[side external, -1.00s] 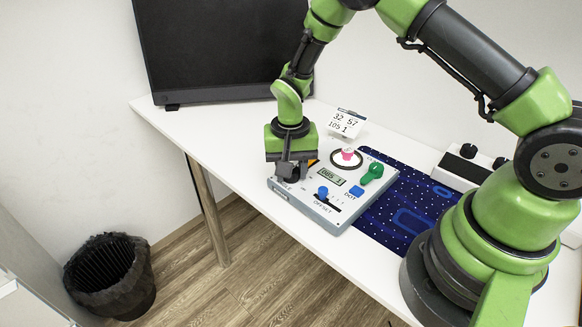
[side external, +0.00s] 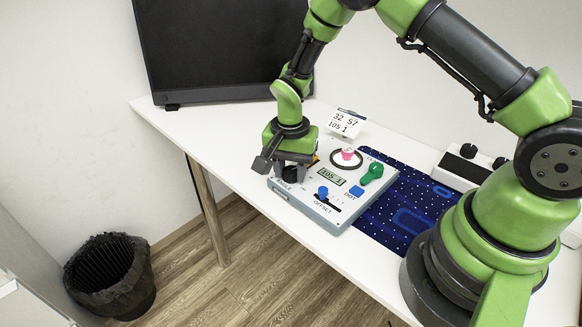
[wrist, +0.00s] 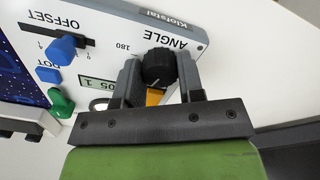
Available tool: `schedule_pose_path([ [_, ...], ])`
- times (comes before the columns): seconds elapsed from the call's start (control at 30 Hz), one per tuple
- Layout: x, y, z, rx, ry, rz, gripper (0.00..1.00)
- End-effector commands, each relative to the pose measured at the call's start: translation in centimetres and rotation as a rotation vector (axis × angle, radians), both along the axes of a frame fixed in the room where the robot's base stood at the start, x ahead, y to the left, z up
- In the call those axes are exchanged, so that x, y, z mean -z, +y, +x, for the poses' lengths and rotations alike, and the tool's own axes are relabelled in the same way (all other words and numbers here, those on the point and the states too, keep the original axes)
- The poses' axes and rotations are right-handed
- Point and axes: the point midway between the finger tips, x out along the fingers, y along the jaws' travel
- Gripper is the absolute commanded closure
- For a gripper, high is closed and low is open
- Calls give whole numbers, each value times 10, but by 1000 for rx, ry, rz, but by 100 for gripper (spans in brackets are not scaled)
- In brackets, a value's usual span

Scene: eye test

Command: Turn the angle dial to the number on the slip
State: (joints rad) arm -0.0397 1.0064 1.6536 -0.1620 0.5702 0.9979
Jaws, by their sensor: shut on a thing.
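The grey control box (side external: 325,215) lies on the white table. Its black ANGLE dial (wrist: 158,68) sits between the two fingers of my gripper (wrist: 160,78) in the wrist view. My gripper (side external: 291,172) is shut on the dial at the box's left corner in the side view, partly hiding it. A "180" mark shows beside the dial in the wrist view. The small display (side external: 331,177) appears to read "105 1"; its first digit is hidden in the wrist view. The white slip (side external: 345,124) stands behind the box and reads "32 57" above "105 1".
A dark blue starry mat (side external: 408,205) lies to the right. A black monitor (side external: 215,45) stands behind.

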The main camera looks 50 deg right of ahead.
Motion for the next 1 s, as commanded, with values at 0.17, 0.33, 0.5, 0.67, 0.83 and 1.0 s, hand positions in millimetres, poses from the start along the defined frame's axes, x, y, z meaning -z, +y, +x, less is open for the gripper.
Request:
schedule_pose_path([
  [0.17, 0, 0, 1, -1, -2, 0, 60],
  [0.33, 0, 0, 0, -1, -2, 0, 39],
  [0.5, 0, 0, 0, -1, -1, 0, 39],
  [0.67, -11, 0, 1, -1, -5, 1, 39],
  [0.83, -43, 0, 2, -2, -9, 0, 39],
  [1.0, -76, 1, 2, -2, -8, 0, 39],
])
